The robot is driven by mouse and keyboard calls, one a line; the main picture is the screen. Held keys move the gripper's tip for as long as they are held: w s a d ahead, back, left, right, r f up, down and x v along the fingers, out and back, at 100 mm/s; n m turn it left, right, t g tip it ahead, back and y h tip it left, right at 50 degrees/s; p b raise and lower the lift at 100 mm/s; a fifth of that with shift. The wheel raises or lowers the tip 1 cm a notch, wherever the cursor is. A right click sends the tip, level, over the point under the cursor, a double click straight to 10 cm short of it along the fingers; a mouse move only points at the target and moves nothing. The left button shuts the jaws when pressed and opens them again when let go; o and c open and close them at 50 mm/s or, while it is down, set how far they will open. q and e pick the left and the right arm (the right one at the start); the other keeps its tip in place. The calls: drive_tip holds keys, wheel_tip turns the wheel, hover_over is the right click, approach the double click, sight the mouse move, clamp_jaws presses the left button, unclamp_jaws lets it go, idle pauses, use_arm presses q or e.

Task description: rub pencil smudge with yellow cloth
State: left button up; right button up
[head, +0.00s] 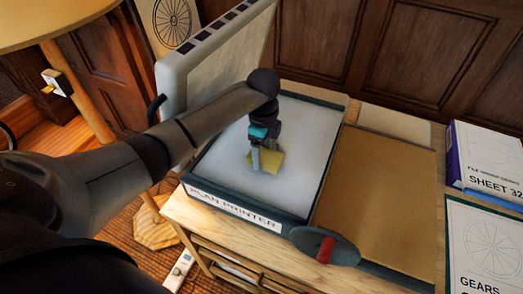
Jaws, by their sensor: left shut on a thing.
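My left gripper (257,163) reaches down over the pale bed of the plan printer (305,207). It is shut on the yellow cloth (268,163), which is at or just above the bed's surface; I cannot tell whether it touches. The printer's lid (215,65) stands open behind the bed. I cannot make out a pencil smudge on the bed; the cloth and gripper hide part of the surface. My right gripper is not in view.
A dark round-ended part with a red mark (325,249) sits at the printer's front right corner. A brown board (378,195) lies to the right. A box (487,160) and a gears sheet (487,245) lie at the far right. A round lamp-like top (50,22) overhangs the upper left.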

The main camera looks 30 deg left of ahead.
use_arm(q)
drive_tip(key=shift+f+b, duration=0.65)
drive_tip(key=shift+f, duration=0.4)
idle(0.4)
